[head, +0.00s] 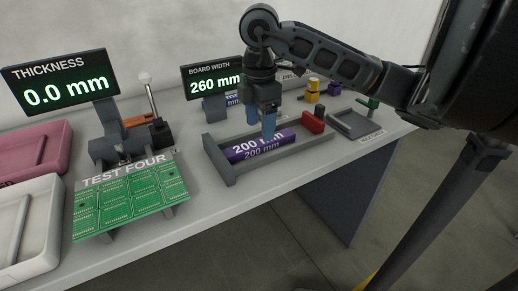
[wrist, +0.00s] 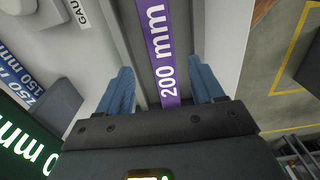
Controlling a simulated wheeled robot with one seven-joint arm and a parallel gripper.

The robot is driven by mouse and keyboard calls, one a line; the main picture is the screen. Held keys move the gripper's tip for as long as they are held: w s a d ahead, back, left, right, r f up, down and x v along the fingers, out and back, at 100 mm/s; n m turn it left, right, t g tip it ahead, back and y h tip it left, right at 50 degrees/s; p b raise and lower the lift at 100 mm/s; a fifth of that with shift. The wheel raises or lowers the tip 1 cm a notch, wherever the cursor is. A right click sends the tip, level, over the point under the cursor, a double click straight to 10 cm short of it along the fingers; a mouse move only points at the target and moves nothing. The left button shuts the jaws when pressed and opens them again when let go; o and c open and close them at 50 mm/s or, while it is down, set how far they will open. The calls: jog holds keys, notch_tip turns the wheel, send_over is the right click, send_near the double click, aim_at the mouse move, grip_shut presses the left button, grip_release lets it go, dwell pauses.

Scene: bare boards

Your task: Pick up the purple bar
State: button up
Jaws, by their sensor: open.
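The purple bar (head: 243,149), marked "200 mm", lies in a grey open-topped holder (head: 228,175) on the bench. It also shows in the wrist view (wrist: 161,45), running lengthwise between my fingers. My gripper (head: 261,124) is above the bar, pointing down, with blue fingers apart. In the wrist view my gripper (wrist: 165,90) has one finger on each side of the bar, with visible gaps to it. I cannot tell how far the fingertips are above the bar. The part of the bar nearest the gripper body is hidden in the wrist view.
A red block (head: 313,122) sits at the right end of the holder. A "BOARD WIDTH" display (head: 213,78) reading 260 mm stands behind. Green boards (head: 130,200) lie at the left. An empty grey tray (head: 356,124) is at the right.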

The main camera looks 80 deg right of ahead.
aim_at(259, 142)
jog(key=f, duration=0.1)
jog(key=f+b, duration=0.1)
jog(key=f, duration=0.1)
jog(key=f+b, duration=0.1)
jog(key=shift+a+f, duration=0.25)
jog(key=shift+f, duration=0.15)
jog(key=shift+r, duration=0.1)
jog(key=c, duration=1.2)
